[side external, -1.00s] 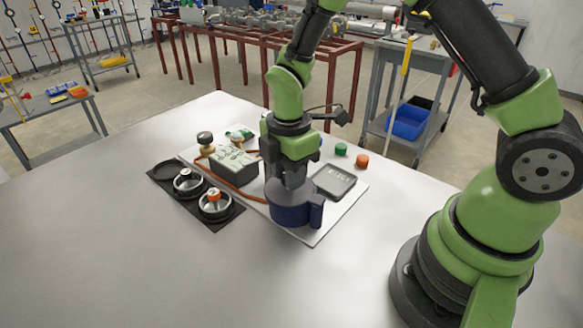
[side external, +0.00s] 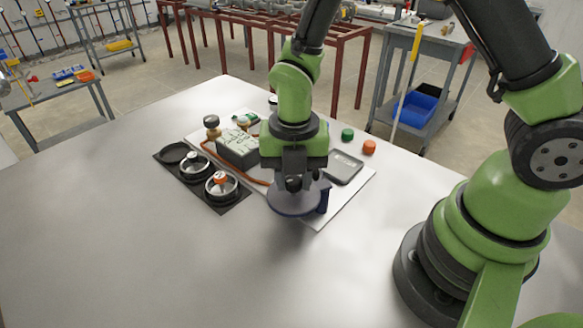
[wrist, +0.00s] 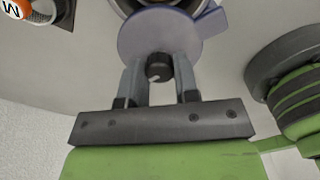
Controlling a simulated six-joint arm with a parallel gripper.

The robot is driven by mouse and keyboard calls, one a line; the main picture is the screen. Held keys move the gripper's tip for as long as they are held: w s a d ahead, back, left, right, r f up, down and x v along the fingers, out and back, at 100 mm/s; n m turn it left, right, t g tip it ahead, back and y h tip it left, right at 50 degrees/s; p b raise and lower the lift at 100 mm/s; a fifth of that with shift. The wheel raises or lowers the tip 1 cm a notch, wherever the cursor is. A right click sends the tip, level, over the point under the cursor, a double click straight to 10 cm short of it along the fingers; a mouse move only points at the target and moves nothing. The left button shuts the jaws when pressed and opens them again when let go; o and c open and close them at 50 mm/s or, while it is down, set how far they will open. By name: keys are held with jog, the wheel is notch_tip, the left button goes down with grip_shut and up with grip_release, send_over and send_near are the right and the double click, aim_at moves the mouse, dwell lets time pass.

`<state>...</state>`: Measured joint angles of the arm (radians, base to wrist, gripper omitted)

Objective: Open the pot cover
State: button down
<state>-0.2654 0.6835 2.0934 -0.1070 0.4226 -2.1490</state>
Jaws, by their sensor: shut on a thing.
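The pot cover (side external: 293,205) is a flat blue-purple disc with a black knob. My gripper (side external: 293,183) is shut on the knob, with a finger on each side of it in the wrist view (wrist: 160,70). The cover (wrist: 150,38) is off the pot and held to its near side. The blue pot (side external: 324,198) stands behind the cover in the side view, mostly hidden except for its handle. In the wrist view, part of the pot's open rim and its handle (wrist: 208,22) show past the cover at the top edge.
A black mat (side external: 233,205) with ringed holders and an orange-topped piece (side external: 220,178) lies left of the cover. A grey box (side external: 238,149) is behind it. A grey dish (side external: 344,166) and green (side external: 347,134) and orange (side external: 369,147) caps are right. The near table is clear.

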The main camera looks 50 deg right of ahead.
jog(key=s+n, duration=0.1)
jog(key=n, duration=0.1)
jog(key=s+n, duration=0.1)
jog(key=n, duration=0.2)
jog(key=shift+s+a+n, duration=0.3)
jog(key=shift+s, duration=0.1)
jog(key=shift+s+d+n, duration=0.15)
jog(key=shift+s+n, duration=0.45)
jog(key=shift+n, duration=0.65)
jog(key=shift+s+d+n, duration=0.15)
jog(key=shift+s+n, duration=0.4)
jog(key=shift+n, duration=0.7)
jog(key=c, duration=0.8)
grip_release()
jog(key=shift+s, duration=0.1)
jog(key=shift+c, duration=0.2)
